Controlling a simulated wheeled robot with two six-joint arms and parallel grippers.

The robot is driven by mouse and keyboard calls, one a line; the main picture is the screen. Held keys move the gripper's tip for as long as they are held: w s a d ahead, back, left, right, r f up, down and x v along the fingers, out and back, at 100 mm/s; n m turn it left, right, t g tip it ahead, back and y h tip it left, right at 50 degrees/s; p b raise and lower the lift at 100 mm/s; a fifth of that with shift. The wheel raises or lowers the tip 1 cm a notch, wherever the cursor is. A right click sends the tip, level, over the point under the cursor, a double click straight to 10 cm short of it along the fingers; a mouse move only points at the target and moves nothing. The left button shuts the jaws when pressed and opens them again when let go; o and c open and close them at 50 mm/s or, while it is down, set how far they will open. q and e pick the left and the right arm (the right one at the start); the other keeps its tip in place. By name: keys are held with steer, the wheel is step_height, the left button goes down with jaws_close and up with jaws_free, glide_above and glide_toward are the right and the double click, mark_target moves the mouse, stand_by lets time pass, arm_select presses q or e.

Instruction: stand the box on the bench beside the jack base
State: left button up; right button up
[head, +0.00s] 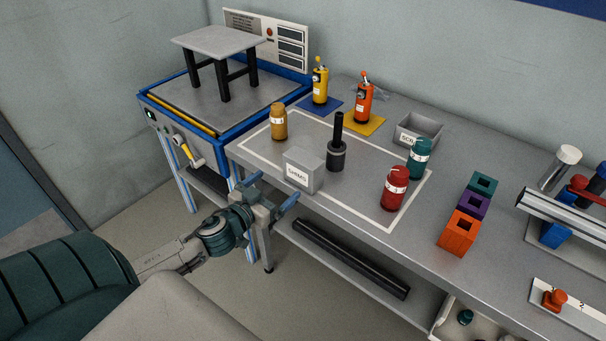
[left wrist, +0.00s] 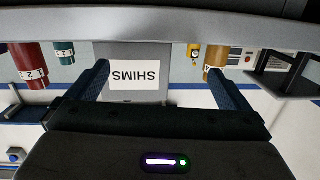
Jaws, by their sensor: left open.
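The grey box (head: 303,173) labelled SHIMS stands upright on the bench (head: 330,205), close to its front edge. The dark jack base (head: 337,157) with its upright black post stands just behind and right of it, with a small gap or none; I cannot tell which. My left gripper (head: 272,188) is open and empty, in front of the box at the bench's front edge. In the left wrist view, upside down, the box's label face (left wrist: 141,75) shows between the open fingers (left wrist: 158,70), ahead of them. The jack base is hidden there. My right gripper is out of view.
Amber (head: 279,123), red (head: 394,189) and teal (head: 419,158) bottles stand around the white outlined area. A grey scrap bin (head: 419,129) and coloured blocks (head: 459,233) are farther right. A blue-framed test stand (head: 200,110) adjoins at left. A black bar (head: 350,258) lies on the lower shelf.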

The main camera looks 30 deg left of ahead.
mark_target(297, 165)
arm_select(q)
steer(key=shift+t+h, duration=0.6)
steer(key=shift+h, duration=0.2)
steer(key=w+d+r, duration=0.2)
steer(key=r, duration=0.1)
steer(key=w+d+r+p, duration=0.1)
steer(key=r, duration=0.1)
steer(key=shift+d+r, duration=0.15)
steer(key=shift+r, duration=0.1)
steer(key=shift+w+d+m, duration=0.1)
steer(key=shift+w+m, duration=0.2)
steer(key=shift+w, duration=0.65)
steer(key=shift+w+p, duration=0.35)
steer(key=shift+w, duration=0.05)
steer(key=w, duration=0.3)
steer(key=shift+f, duration=0.15)
steer(key=shift+w+d, duration=0.1)
steer(key=shift+w, duration=0.6)
steer(key=c, duration=0.9)
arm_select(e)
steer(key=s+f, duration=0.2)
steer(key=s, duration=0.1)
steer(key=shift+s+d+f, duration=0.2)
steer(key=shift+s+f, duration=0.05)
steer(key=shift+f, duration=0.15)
